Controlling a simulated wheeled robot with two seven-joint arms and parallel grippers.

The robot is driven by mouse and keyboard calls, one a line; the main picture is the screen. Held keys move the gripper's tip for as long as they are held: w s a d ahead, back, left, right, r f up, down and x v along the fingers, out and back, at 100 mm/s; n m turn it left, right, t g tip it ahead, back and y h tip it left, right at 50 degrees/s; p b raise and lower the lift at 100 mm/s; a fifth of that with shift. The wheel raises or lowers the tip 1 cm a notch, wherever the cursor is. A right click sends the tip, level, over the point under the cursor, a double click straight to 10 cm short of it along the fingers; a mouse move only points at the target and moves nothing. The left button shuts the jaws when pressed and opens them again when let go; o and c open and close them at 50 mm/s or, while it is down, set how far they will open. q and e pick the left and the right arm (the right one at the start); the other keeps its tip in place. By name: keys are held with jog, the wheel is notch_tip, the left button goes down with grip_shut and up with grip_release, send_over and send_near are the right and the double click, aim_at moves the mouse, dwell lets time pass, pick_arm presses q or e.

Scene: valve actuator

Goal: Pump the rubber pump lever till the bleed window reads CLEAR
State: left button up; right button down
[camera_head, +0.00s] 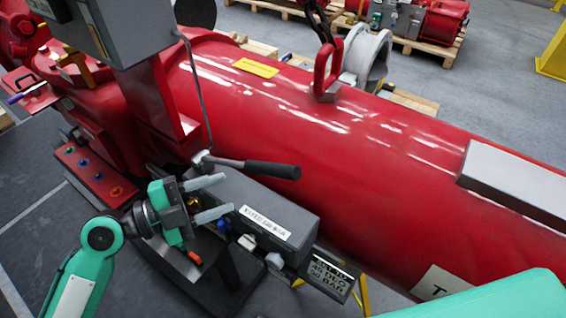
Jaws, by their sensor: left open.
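The pump lever (272,169), a black rubber grip on a metal rod, points right above the grey pump box (290,212). Its rod starts near a small metal head at the box's upper left. My left gripper (227,194) is open beside the box's left end, below the lever, with its two grey fingers pointing right and apart from the grip. A brass-coloured fitting shows near its palm. I cannot pick out the bleed window or its reading for sure; a small black-and-white plate (331,277) with partly legible text sits at the box's lower right. My right gripper is out of view.
The large red cylinder (330,130) with a lifting eye (328,68) fills the middle behind the pump. A grey control box (125,28) overhangs at upper left. A red block with coloured buttons (95,172) lies left of my left gripper. My right arm covers the lower right corner.

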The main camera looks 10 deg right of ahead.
aim_at(266, 171)
pick_arm(q)
jog(key=shift+m+g+h, duration=0.3)
jog(key=shift+m+h, duration=0.1)
jog(key=shift+m, duration=0.2)
jog(key=p+x, duration=0.2)
jog(key=x, duration=0.2)
jog(key=r+p+x, duration=0.1)
jog(key=p+x, duration=0.2)
jog(key=x, duration=0.1)
jog(key=r+p+x, duration=0.1)
jog(key=p+x, duration=0.2)
jog(key=x, duration=0.1)
jog(key=shift+d+r, duration=0.1)
jog(key=shift+d, duration=0.05)
jog(key=shift+p+x, duration=0.4)
jog(key=shift+x, duration=0.45)
grip_shut()
